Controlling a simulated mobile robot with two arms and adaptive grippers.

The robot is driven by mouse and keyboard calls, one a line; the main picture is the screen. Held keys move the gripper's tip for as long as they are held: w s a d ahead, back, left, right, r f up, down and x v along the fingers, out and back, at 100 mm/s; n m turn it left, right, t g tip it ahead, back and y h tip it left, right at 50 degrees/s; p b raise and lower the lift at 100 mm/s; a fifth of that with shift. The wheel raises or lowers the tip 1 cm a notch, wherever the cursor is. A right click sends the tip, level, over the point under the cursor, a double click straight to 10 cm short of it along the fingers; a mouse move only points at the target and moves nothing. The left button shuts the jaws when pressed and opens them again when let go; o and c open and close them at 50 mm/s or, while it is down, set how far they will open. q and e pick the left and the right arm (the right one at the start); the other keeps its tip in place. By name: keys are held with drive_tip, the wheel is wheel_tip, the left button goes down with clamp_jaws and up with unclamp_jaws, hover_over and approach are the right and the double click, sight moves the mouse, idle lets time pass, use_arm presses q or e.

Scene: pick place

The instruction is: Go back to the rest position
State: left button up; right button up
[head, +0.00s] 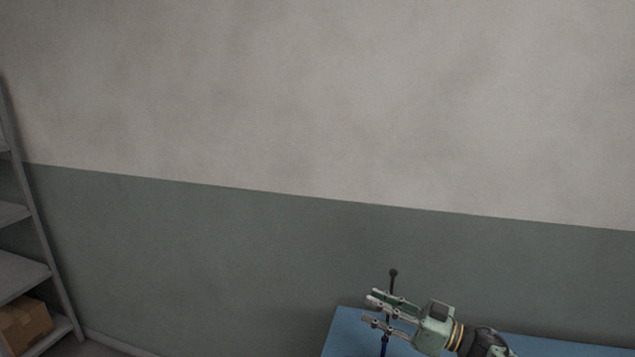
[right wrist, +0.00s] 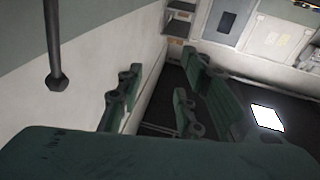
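My right gripper (head: 371,310) is above a blue table top at the bottom of the head view. Its two fingers are apart with nothing seen between them. The fingers also show in the right wrist view (right wrist: 155,105), with an empty gap between them. My left gripper is not in view.
A thin dark rod with a round knob (head: 393,272) shows close to the right gripper's fingers; a similar rod (right wrist: 56,60) is left of them in the wrist view. The blue table (head: 345,335) is partly cut off. Shelves (head: 25,275) with a cardboard box (head: 25,323) stand far left.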

drive_tip(key=s+a+f+m+t+h, duration=0.1)
drive_tip(key=a+f+m+t+h, duration=0.3)
drive_tip(key=f+m+t+h, duration=0.35)
drive_tip(key=s+d+f+m+g+h, duration=0.35)
drive_tip(key=s+f+h, duration=0.45)
drive_tip(key=s, duration=0.3)
drive_tip(key=s+d+f+g+h, duration=0.1)
drive_tip(key=s+d+g, duration=0.15)
drive_tip(key=s, duration=0.75)
drive_tip(key=s+d+g, duration=0.2)
drive_tip(key=s+g, duration=0.2)
drive_tip(key=s, duration=0.7)
drive_tip(key=s+d+f+g+h, duration=0.1)
drive_tip(key=s+d+g, duration=0.15)
drive_tip(key=s, duration=0.75)
wheel_tip(320, 180, down, 32)
drive_tip(key=s+g+b, duration=0.1)
drive_tip(key=g+b, duration=0.1)
drive_tip(key=b, duration=0.4)
drive_tip(key=s+d+f+b, duration=0.1)
drive_tip(key=s+f+b, duration=0.1)
drive_tip(key=s+f, duration=0.6)
drive_tip(key=s+d+f+g+b, duration=0.1)
drive_tip(key=s+f+b, duration=0.1)
drive_tip(key=s+f, duration=0.7)
wheel_tip(320, 180, down, 4)
drive_tip(key=shift+d+r, duration=0.2)
drive_tip(key=shift+d, duration=0.15)
